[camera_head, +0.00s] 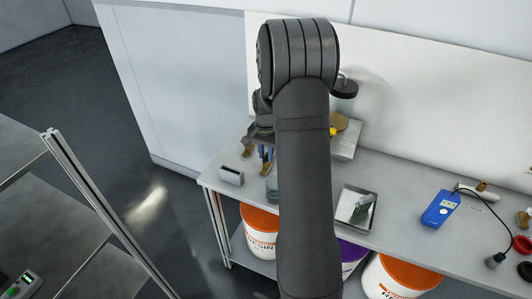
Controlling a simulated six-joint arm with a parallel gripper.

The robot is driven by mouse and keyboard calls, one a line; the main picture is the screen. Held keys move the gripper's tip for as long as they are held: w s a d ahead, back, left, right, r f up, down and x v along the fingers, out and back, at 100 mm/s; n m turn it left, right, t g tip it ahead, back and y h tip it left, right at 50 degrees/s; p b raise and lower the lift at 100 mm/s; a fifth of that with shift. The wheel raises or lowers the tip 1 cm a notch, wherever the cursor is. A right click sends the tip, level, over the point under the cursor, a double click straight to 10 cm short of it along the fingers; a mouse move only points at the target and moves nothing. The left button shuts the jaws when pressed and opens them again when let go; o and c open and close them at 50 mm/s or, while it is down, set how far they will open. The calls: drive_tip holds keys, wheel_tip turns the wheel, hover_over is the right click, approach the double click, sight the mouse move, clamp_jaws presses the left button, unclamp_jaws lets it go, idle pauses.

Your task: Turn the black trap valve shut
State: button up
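I cannot pick out the black trap valve for certain. A black round part (344,88) with a small grey knob on top shows just right of my arm, in front of the white back panel. I cannot tell if it is the valve or how it is turned. My arm covers the middle of the view. My gripper (257,134) shows small and dark left of the arm, over the back left part of the bench. Its fingers are too small and partly hidden to tell whether they are open or hold anything.
The grey bench (405,212) carries a metal tray (344,222), a blue meter (440,208) with a black cable, a grey holder (231,176) and a glass vessel (272,188) beside my arm. Orange-lidded buckets (405,273) stand below. A metal-framed shelf (85,180) stands at left.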

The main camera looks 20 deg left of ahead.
clamp_jaws()
drive_tip(key=n, duration=0.4)
drive_tip(key=shift+n, duration=0.4)
drive_tip(key=n, duration=1.2)
drive_tip(key=shift+n, duration=0.4)
drive_tip(key=shift+o, duration=2.4)
unclamp_jaws()
